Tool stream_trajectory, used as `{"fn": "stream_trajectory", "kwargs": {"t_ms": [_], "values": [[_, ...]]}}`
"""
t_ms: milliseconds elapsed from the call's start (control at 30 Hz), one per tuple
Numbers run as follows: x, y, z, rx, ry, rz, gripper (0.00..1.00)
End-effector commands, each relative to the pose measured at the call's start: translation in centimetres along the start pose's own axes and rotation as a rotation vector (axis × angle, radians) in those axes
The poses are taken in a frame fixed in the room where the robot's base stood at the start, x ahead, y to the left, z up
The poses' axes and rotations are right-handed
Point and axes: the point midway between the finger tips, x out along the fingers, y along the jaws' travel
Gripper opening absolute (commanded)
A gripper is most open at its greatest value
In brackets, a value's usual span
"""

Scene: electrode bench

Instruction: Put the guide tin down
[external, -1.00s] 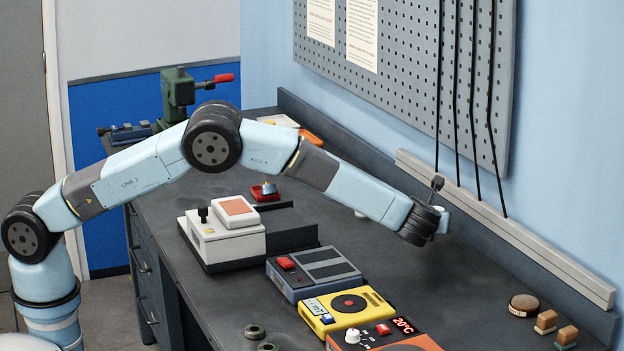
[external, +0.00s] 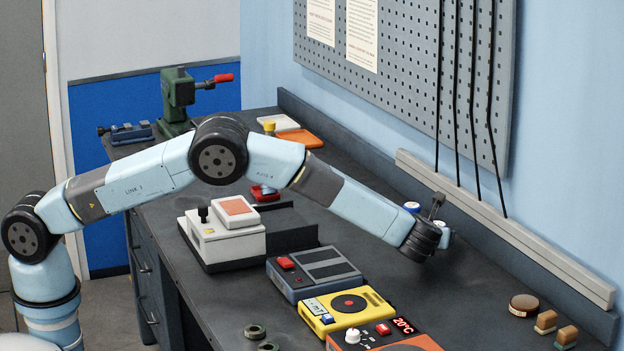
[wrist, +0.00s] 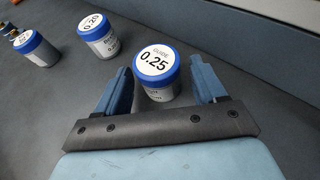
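The guide tin (wrist: 157,75) is a white tin with a blue rim and a lid reading "GUIDE 0.25". In the wrist view it stands between the two blue fingers of my gripper (wrist: 160,78). A gap shows between the tin and the right finger; the left finger is very close to it. The tin appears upright on the dark bench. In the external view, my gripper (external: 437,212) is low over the bench near the wall rail, and part of the tin (external: 446,236) shows beside it. The rest of the tin is hidden by my wrist.
A similar "0.20" tin (wrist: 98,37) and another blue-lidded tin (wrist: 36,48) stand to the left in the wrist view. A grey device (external: 315,272), yellow device (external: 348,308) and white device (external: 222,236) occupy the bench front. Clear bench lies right of my gripper.

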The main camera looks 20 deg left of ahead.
Motion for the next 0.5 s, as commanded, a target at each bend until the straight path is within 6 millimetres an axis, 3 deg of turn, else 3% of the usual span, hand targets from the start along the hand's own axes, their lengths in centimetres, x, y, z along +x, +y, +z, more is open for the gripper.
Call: {"fn": "stream_trajectory", "kwargs": {"t_ms": [333,500], "values": [[-0.1,0.0,0.3,0.000,0.000,0.000,0.74],[-2.0,-0.1,0.2,0.001,0.000,-0.002,0.74]]}}
